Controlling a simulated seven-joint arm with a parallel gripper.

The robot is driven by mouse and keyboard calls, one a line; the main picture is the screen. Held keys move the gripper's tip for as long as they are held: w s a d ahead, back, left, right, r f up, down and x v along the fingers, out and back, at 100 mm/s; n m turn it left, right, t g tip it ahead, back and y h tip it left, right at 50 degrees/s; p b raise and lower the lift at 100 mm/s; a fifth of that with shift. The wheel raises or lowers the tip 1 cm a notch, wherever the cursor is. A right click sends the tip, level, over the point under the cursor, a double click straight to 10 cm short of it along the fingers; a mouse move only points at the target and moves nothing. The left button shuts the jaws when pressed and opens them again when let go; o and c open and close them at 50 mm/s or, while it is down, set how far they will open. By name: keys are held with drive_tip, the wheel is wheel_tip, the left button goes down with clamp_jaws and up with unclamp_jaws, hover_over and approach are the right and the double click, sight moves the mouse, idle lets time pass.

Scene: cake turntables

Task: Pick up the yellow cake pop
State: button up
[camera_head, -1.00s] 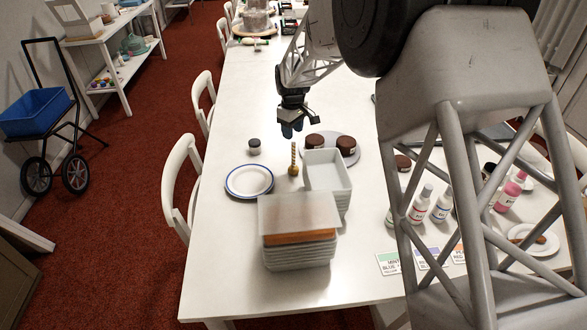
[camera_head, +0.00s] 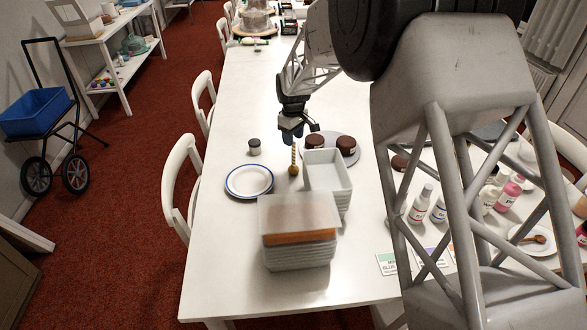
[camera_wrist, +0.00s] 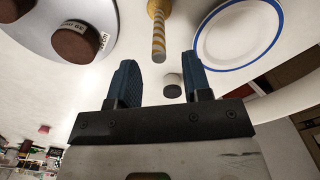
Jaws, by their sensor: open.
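The yellow cake pop (camera_head: 293,170) stands on the white table, ball down, with its striped stick pointing up. In the wrist view the striped stick (camera_wrist: 158,40) shows at the top, its end just beyond the gap between the fingertips. My gripper (camera_head: 292,138) is above the cake pop, near the top of the stick. In the wrist view my gripper (camera_wrist: 162,68) has its two blue fingers wide apart with nothing held between them.
A blue-rimmed plate (camera_head: 231,190) is left of the cake pop. A small dark-lidded jar (camera_head: 254,147) stands behind it. A white bin (camera_head: 331,183) and a stack of containers (camera_head: 300,255) are close in front and right. Chocolate cakes (camera_head: 345,144) sit behind right.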

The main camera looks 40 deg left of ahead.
hover_over(293, 166)
drive_tip(key=shift+w+a+f, duration=0.1)
drive_tip(key=shift+w+f, duration=0.05)
drive_tip(key=shift+f, duration=1.1)
drive_tip(key=shift+w+a+f, duration=0.1)
drive_tip(key=shift+w+f, duration=0.05)
drive_tip(key=shift+f, duration=1.1)
drive_tip(key=shift+c, duration=0.3)
clamp_jaws()
